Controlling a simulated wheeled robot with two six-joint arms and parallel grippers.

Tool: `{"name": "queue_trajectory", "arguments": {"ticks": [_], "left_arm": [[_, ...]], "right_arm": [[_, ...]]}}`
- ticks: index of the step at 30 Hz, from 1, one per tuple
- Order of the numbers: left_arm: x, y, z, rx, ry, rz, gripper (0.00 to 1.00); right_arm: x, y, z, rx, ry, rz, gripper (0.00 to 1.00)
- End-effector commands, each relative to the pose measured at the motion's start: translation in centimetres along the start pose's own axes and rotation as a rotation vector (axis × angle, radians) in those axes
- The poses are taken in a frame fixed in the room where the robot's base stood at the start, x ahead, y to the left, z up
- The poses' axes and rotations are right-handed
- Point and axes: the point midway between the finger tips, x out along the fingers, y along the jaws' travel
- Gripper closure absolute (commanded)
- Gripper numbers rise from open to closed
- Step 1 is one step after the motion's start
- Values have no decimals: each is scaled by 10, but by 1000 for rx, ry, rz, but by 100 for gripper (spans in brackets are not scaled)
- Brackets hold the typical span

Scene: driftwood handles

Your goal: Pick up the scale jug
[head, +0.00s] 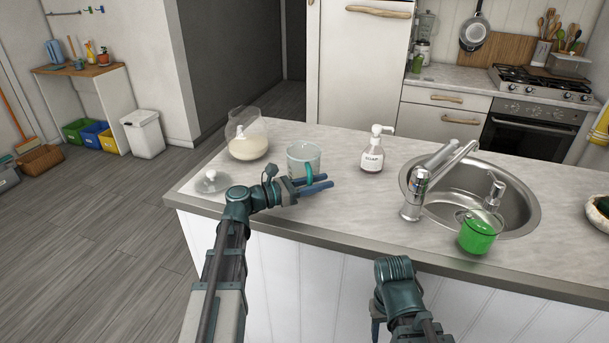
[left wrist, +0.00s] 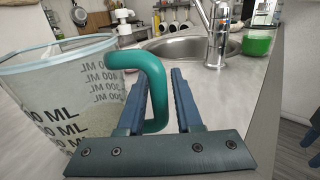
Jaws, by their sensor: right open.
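The scale jug (head: 304,157) is a clear jug with a teal handle, upright near the counter's left part. In the left wrist view the jug (left wrist: 50,95) shows ML markings. Its teal handle (left wrist: 154,78) lies between the two fingers of my left gripper (left wrist: 160,95). In the head view my left gripper (head: 318,185) is at the jug's front right. I cannot tell whether its fingers press on the handle or only surround it. My right gripper (head: 377,328) is open, low in front of the counter, its fingers mostly hidden by the arm.
A tilted-looking glass container of pale contents (head: 248,147) and a glass lid (head: 211,181) are left of the jug. A soap bottle (head: 372,152) stands to its right.

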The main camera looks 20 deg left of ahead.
Motion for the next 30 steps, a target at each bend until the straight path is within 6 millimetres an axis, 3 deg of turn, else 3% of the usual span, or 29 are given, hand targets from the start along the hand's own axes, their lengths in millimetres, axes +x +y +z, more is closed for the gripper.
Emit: {"name": "queue_trajectory", "arguments": {"ticks": [1,6,7,30], "left_arm": [[0,0,0,0,0,0,68],[0,0,0,0,0,0,98],[0,0,0,0,0,0,100],[-1,0,0,0,0,0,100]], "right_arm": [[0,0,0,0,0,0,50],[0,0,0,0,0,0,50],[0,0,0,0,0,0,50],[0,0,0,0,0,0,50]]}}
